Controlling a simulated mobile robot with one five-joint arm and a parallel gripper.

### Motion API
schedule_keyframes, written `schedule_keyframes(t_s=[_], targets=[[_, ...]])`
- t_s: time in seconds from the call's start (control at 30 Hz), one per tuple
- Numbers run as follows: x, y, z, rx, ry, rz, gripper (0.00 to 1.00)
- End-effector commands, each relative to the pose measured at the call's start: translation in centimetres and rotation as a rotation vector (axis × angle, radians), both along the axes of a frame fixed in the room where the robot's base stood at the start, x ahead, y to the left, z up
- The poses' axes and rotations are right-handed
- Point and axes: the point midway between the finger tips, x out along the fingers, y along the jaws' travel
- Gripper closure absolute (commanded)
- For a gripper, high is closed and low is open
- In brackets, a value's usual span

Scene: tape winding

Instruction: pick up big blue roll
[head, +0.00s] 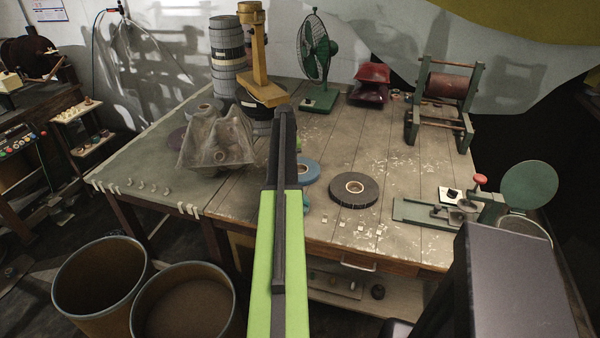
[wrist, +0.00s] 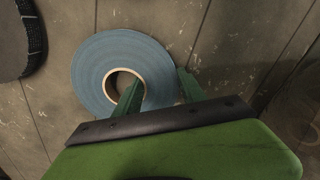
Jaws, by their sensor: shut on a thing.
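The big blue roll (wrist: 92,62) lies flat on the wooden table in the wrist view, with a tan cardboard core. My gripper (wrist: 155,85) is shut on its right side: one green finger is in the core hole, the other is outside the rim. I cannot see any gap between roll and table. In the head view the blue roll (head: 311,171) shows just right of my arm, which hides its left part. The fingertips are largely hidden there.
A black roll (head: 368,192) lies right of the blue one. A green tool with a round disc (head: 528,186) is at the right. Several small pale pieces lie near the front edge.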

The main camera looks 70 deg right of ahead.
Motion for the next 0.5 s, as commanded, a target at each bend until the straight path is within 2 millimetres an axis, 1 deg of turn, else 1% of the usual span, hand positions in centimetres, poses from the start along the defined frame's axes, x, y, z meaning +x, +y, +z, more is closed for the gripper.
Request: schedule_keyframes(t_s=[0.03, 0.17, 0.2, 0.5], targets=[[0.04, 0.03, 0.00, 0.001, -0.001, 0.000, 0.81], [0.05, 0.03, 0.00, 0.001, -0.001, 0.000, 0.98], [0.06, 0.04, 0.00, 0.001, -0.001, 0.000, 1.00], [-0.07, -0.05, 0.07, 0.001, -0.001, -0.001, 1.00]])
